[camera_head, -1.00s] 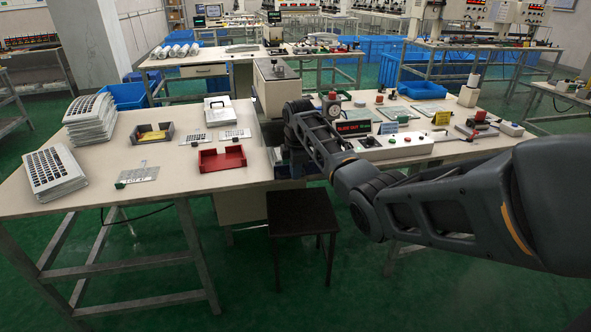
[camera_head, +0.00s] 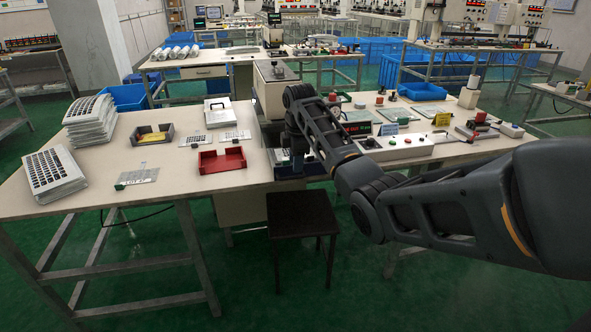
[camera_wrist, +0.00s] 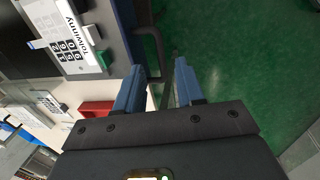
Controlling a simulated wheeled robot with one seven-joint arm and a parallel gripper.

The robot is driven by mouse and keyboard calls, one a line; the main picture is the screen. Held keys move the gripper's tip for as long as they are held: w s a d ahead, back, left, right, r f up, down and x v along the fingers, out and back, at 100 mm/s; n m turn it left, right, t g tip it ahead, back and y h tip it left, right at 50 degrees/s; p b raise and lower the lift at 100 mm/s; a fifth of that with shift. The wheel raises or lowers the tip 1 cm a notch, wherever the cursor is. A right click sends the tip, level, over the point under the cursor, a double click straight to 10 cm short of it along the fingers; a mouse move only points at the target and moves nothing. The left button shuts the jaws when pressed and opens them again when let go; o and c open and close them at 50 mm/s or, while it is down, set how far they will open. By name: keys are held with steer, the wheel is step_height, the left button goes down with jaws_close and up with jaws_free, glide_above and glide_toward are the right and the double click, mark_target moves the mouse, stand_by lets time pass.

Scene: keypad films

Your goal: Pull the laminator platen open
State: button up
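The laminator (camera_head: 272,90) is a pale grey machine between the benches. A dark platen with a blue front shows below and in front of it, partly hidden by my arm. In the wrist view, a keypad film (camera_wrist: 68,38) with printed keys and a white label lies on the platen at upper left. A dark bar handle (camera_wrist: 153,42) stands out from the platen's edge. My gripper (camera_wrist: 158,72) is open, its two blue fingers apart. The handle's lower part shows between the fingertips; I cannot tell whether they touch it.
A red tray (camera_head: 222,159) and stacked films (camera_head: 90,120) sit on the left bench. A white control box (camera_head: 396,147) stands on the right bench near my arm. A black stool (camera_head: 302,214) stands in front. Green floor is clear around it.

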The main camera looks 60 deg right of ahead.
steer(key=shift+s+a+r, duration=0.1)
steer(key=shift+r, duration=0.7)
steer(key=shift+s+a+r, duration=0.1)
steer(key=shift+r, duration=0.65)
steer(key=shift+f, duration=0.1)
